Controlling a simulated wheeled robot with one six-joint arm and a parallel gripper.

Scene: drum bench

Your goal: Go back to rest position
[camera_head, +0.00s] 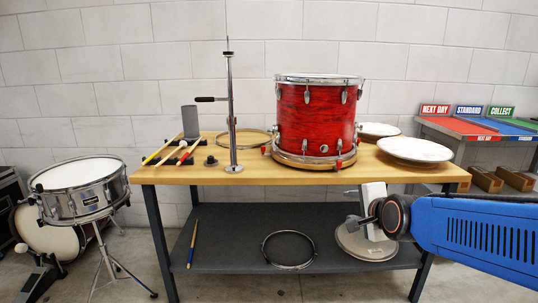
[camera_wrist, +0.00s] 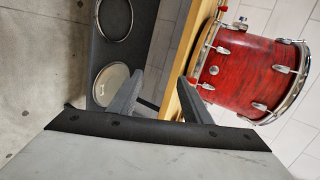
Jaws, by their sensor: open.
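My gripper (camera_head: 352,208) is in front of the bench's right part, below the wooden top, with my blue arm reaching in from the right. In the wrist view my gripper (camera_wrist: 160,85) is open, its two dark fingers apart with nothing between them. The red drum (camera_head: 318,120) stands upright on the wooden bench top (camera_head: 230,175), above and behind my gripper. The drum also shows sideways in the wrist view (camera_wrist: 245,70). No object is held.
The lower shelf (camera_head: 235,245) holds a stick, a hoop (camera_head: 289,250) and a round drumhead (camera_head: 365,245) partly hidden behind my gripper. A snare drum (camera_head: 80,188) stands at left. Open floor lies before the bench.

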